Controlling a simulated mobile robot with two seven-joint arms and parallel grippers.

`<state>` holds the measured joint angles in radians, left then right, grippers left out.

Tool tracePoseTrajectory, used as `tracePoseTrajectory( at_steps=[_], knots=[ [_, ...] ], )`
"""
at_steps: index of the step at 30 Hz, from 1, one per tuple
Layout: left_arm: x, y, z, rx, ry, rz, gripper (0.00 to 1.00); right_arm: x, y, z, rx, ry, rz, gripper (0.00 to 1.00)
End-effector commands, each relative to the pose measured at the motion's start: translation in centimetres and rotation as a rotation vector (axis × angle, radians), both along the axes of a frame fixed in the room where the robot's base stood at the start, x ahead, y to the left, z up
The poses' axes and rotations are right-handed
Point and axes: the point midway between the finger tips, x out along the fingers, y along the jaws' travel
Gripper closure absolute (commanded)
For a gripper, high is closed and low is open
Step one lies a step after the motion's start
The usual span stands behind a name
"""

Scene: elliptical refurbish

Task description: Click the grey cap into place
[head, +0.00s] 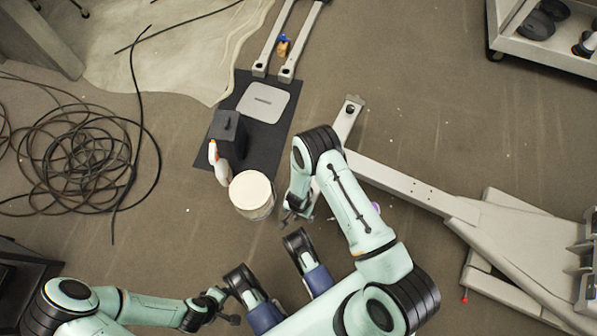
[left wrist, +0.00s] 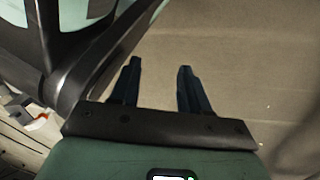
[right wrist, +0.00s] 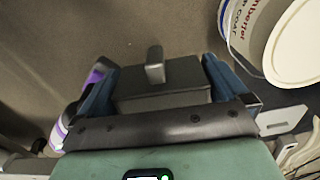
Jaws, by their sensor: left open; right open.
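In the right wrist view a dark grey block with a raised tab (right wrist: 160,85), possibly the grey cap, sits between the blue fingers of my right gripper (right wrist: 158,92). The gripper is open, and I cannot tell if the fingers touch the block. In the head view my right gripper (head: 290,212) is just right of a white bucket, with little of its fingers visible. My left gripper (head: 228,305) is low in the head view. In the left wrist view it (left wrist: 155,88) is open and empty over bare floor. The pale grey machine frame (head: 400,183) lies at right.
The white bucket (head: 251,193) stands close to my right gripper. A dark mat (head: 262,152) holds a light grey slotted plate (head: 263,102) and a dark box (head: 228,130); a spray bottle (head: 219,165) stands by it. Coiled cable (head: 85,165) covers the left floor. A trolley (head: 550,40) stands top right.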

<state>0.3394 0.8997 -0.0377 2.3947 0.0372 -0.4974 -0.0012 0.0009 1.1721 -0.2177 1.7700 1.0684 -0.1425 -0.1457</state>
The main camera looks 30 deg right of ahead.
Motion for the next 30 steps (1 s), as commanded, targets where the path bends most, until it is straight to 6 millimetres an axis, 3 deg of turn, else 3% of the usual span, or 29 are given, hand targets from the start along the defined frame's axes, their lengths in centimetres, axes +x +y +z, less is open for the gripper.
tracePoseTrajectory(
  at_steps=[3,12,18,24,30],
  knots=[
    [-1.4,0.2,0.0,-0.002,0.039,0.004,0.54,0.1,0.1,0.8,0.001,-0.002,0.002,0.00],
    [4.0,-0.6,4.4,0.008,-0.140,-0.009,0.54,0.1,0.1,8.5,-0.001,-0.005,0.002,0.00],
    [6.2,-1.1,6.8,0.009,-0.216,-0.014,0.54,0.0,0.0,11.9,-0.002,-0.003,0.001,0.00],
    [5.3,-1.6,7.3,-0.006,-0.192,-0.024,0.54,0.1,0.0,13.3,-0.001,-0.002,0.000,0.00],
    [5.2,-1.7,7.2,-0.008,-0.190,-0.025,0.54,0.0,-0.1,13.4,-0.002,-0.001,-0.001,0.00]
  ],
)
